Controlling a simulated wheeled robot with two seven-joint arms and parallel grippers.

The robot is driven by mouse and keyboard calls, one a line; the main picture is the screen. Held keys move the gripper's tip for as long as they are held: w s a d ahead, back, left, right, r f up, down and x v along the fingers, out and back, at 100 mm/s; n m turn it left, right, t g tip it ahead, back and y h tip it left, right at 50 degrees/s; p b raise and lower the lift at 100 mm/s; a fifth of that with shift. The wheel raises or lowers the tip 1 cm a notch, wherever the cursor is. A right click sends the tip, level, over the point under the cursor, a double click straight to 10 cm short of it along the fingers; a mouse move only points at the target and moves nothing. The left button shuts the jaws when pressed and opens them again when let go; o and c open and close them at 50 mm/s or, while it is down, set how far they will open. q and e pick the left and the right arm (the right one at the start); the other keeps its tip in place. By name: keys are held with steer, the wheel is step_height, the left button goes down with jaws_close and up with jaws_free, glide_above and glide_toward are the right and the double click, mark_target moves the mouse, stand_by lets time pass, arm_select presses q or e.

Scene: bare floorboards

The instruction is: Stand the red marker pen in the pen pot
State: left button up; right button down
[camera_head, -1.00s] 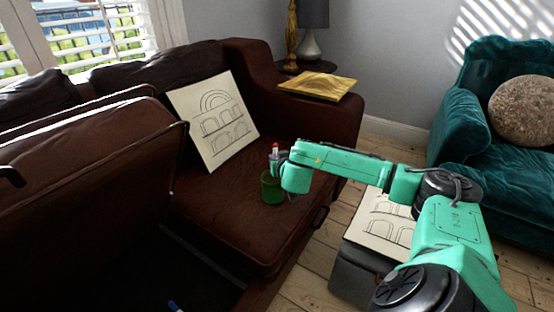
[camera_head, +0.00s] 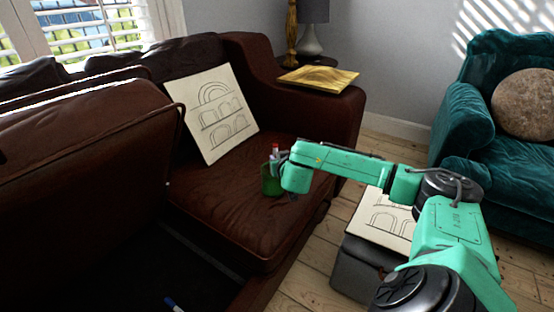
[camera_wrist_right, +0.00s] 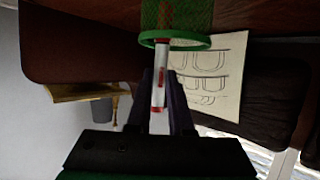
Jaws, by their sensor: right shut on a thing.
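The red marker pen, white with red parts, is upright in the head view (camera_head: 275,150). In the right wrist view the pen (camera_wrist_right: 161,88) runs from my fingers past the pot's green rim, with red showing through the mesh. The green mesh pen pot (camera_head: 271,181) stands on the sofa seat; its rim (camera_wrist_right: 148,37) fills the top of the wrist view. The pen's lower part is inside the pot. My right gripper (camera_wrist_right: 161,90) is shut on the pen just above the rim; its fingers are mostly hidden in the head view (camera_head: 286,161). My left gripper is out of view.
The brown sofa (camera_head: 230,215) has a drawing board (camera_head: 212,115) leaning on its back. A blue-tipped marker (camera_head: 172,304) lies at the bottom edge. A grey box (camera_head: 355,270) with another drawing stands beneath my right arm.

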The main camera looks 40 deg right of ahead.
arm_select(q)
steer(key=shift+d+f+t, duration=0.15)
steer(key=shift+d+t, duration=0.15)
arm_select(e)
steer(key=shift+f, duration=0.2)
steer(key=c, duration=0.7)
jaws_free()
steer(key=shift+c, duration=0.2)
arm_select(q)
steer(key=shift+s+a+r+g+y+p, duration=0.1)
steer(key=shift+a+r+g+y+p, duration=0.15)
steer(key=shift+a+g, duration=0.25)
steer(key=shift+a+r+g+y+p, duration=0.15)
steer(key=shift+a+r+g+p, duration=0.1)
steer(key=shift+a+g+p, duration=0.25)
arm_select(e)
steer(key=v, duration=1.4)
steer(key=shift+s+a, duration=0.15)
steer(key=shift+s, duration=0.1)
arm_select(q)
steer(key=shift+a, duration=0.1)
